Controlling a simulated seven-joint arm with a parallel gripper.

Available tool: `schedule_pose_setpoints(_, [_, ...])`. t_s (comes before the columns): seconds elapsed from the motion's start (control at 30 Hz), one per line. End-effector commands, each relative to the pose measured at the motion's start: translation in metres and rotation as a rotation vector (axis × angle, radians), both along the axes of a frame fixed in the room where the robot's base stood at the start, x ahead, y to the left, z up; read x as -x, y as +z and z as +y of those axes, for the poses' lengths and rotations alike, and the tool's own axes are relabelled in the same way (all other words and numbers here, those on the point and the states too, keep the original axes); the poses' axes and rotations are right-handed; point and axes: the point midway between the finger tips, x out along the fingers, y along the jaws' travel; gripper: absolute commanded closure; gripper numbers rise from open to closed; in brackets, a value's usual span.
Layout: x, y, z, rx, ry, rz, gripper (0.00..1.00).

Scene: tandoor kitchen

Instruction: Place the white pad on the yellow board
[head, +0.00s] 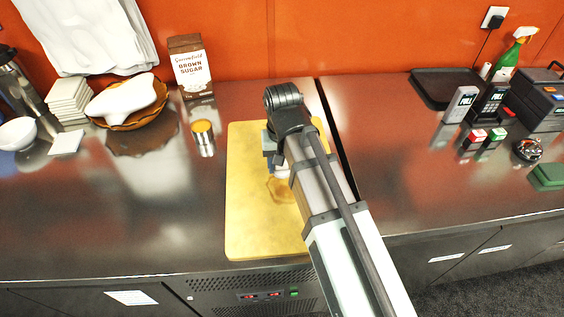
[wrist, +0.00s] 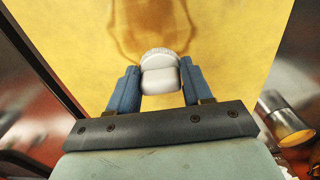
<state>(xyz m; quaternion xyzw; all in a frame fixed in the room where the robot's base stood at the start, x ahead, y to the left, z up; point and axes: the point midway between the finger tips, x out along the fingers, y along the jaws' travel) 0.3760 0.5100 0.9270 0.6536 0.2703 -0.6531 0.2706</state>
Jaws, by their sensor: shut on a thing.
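The yellow board (head: 250,215) lies flat on the steel counter, left of a dark seam. My gripper (head: 277,160) is over the middle of the board, pointing down. In the wrist view its two blue fingers (wrist: 160,88) are shut on a small white rounded thing, which I take as the white pad (wrist: 160,76). The yellow board (wrist: 225,45) fills the background beyond it. In the head view my arm and gripper hide most of the pad; only a pale bit shows. I cannot tell whether it touches the board.
A tin with a yellow top (head: 203,137) stands just left of the board. A brown sugar carton (head: 190,66) stands behind it. A basket (head: 150,117) with a white lump is farther left. A dark tray (head: 428,90) and card terminals (head: 461,104) are at right.

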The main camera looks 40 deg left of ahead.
Motion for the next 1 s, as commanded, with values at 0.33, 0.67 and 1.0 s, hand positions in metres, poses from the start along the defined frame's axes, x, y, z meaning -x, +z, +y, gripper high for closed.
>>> schedule_pose_setpoints(0.33, [0.000,-0.002,0.000,0.001,0.000,0.001,0.40])
schedule_pose_setpoints(0.67, [0.000,-0.002,0.000,0.000,0.000,0.000,0.25])
schedule_pose_setpoints(1.0, [0.000,0.017,0.001,-0.001,0.000,-0.001,0.25])
